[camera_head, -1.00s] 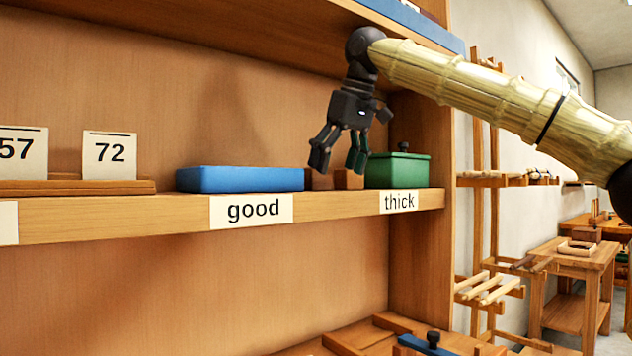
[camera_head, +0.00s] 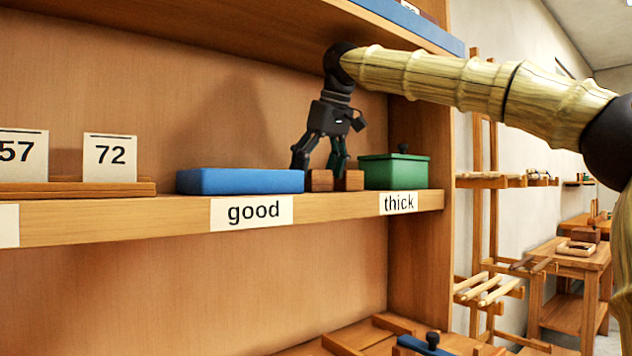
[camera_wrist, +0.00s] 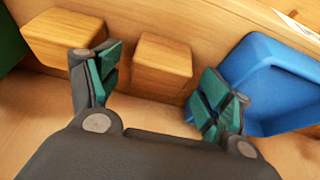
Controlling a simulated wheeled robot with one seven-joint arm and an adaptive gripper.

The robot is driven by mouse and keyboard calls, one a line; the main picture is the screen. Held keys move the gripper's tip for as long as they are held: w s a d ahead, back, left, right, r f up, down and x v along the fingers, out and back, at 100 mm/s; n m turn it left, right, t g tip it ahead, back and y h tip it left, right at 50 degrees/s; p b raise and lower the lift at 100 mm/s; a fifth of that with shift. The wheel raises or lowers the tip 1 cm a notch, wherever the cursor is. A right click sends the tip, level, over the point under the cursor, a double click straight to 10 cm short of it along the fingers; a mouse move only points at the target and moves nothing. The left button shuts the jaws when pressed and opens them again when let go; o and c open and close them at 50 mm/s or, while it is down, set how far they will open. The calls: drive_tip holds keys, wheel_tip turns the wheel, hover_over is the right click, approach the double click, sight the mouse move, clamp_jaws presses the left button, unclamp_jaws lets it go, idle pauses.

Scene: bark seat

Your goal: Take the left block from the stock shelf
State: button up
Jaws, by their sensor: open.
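Two small brown wooden blocks stand side by side on the shelf between the blue box and the green box. The left block (camera_head: 320,181) is next to the blue box; in the wrist view it is the right-hand one (camera_wrist: 160,66). The right block (camera_head: 349,180) is by the green box and shows at the upper left of the wrist view (camera_wrist: 62,38). My gripper (camera_head: 318,163) is open and points down just behind and above the left block. In the wrist view my fingers (camera_wrist: 157,92) straddle the left block's sides, with gaps; I see no contact.
The blue box (camera_head: 240,181) is close to my finger on the left. The green lidded box (camera_head: 395,171) is close on the right. Labels "good" (camera_head: 252,212) and "thick" (camera_head: 399,202) are on the shelf's front edge (camera_head: 330,203). An upper shelf board (camera_head: 230,25) is overhead.

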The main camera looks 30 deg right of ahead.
drive_tip(key=shift+w+d+f, duration=0.1)
drive_tip(key=shift+d+f, duration=0.05)
drive_tip(key=shift+f, duration=0.25)
drive_tip(key=shift+c, duration=0.2)
drive_tip(key=c, duration=1.1)
drive_tip(key=shift+r, duration=0.1)
